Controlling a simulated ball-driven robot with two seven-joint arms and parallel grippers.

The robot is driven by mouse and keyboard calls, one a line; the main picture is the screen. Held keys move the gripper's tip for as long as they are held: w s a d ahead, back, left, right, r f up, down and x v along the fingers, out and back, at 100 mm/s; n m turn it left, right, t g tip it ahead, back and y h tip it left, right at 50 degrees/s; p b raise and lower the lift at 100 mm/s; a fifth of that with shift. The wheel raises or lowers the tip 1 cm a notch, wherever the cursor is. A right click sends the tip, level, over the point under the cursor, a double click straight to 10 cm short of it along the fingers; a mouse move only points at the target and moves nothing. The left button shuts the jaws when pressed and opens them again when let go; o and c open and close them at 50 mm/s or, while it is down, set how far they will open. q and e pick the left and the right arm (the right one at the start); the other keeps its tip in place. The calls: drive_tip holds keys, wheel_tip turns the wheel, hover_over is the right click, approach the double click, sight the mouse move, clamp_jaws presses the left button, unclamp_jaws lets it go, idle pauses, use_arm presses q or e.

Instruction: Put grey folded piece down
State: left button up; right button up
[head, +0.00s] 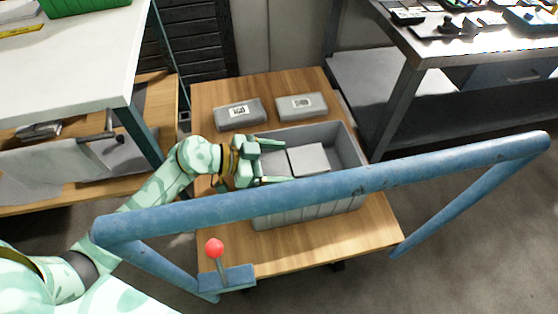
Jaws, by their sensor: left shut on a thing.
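My left gripper (285,162) reaches in from the left over the grey crate (350,150). Its two fingers are spread apart and shut on the grey folded piece (309,159), a light grey block whose left end lies at the fingertips. The piece is within the crate's opening as seen from above; whether it touches the crate floor cannot be told. The blue bar hides part of the crate's near side and comes close to the lower finger. My right gripper is not in view.
A blue bar frame (440,165) crosses in front. A metal bench (470,48) stands at the right, a white table (75,65) at the left.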

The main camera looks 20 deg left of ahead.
use_arm(q)
drive_tip(key=shift+f, duration=0.5)
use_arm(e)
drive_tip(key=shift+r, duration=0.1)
use_arm(q)
drive_tip(key=shift+f, duration=0.1)
drive_tip(key=o, duration=1)
drive_tip(key=shift+r, duration=0.2)
drive_tip(key=p+v, duration=0.1)
drive_tip(key=v, duration=0.2)
drive_tip(key=r+p+v, duration=0.1)
drive_tip(key=p+v, duration=0.1)
drive_tip(key=v, duration=0.2)
drive_tip(key=shift+d, duration=0.15)
drive_tip(key=shift+s+a+p, duration=0.15)
drive_tip(key=shift+a+p, duration=0.15)
drive_tip(key=shift+a, duration=0.05)
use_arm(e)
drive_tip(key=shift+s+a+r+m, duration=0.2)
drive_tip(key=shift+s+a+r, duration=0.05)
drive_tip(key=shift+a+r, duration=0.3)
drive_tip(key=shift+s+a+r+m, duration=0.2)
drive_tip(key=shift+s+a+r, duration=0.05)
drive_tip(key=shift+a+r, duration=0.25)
